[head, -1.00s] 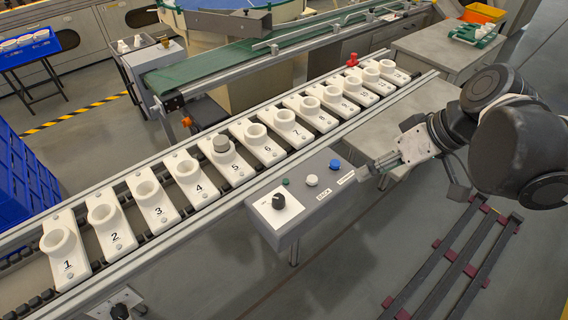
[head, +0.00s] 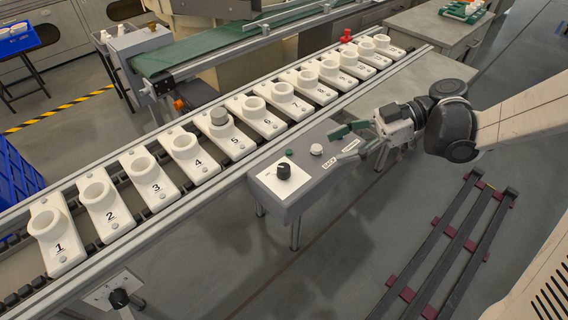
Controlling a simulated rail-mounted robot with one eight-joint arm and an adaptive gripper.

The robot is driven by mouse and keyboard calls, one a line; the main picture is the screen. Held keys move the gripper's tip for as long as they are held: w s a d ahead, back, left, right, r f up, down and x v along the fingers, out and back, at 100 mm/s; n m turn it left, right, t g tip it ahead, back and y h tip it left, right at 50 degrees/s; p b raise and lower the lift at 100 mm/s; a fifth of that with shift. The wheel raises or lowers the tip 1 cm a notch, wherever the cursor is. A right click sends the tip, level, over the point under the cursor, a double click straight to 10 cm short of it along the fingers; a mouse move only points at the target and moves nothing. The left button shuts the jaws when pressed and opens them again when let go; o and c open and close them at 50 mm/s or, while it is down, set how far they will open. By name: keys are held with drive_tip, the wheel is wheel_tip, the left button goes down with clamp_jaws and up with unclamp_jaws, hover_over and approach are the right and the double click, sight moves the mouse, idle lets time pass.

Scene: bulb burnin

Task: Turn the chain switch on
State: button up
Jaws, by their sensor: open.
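A grey control box (head: 298,182) stands beside the chain conveyor. It carries a black rotary knob (head: 284,171) on a white plate, a small green light (head: 289,152) and a white button (head: 316,149). Another black knob (head: 119,298) on a white plate sits low at the bottom left, under the conveyor's front rail. I cannot read which knob is the chain switch. My gripper (head: 343,144) is open and empty over the right end of the box, with its fingers pointing left, right of the white button. The blue button is hidden behind it.
Dark floor rails (head: 440,250) lie at right. Floor in front of the box is clear.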

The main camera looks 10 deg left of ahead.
sight(286, 167)
drive_tip(key=b+x, duration=0.3)
drive_tip(key=x, duration=1)
drive_tip(key=shift+s+a+f, duration=0.1)
drive_tip(key=shift+a+f, duration=0.1)
drive_tip(key=shift+a, duration=0.1)
clamp_jaws()
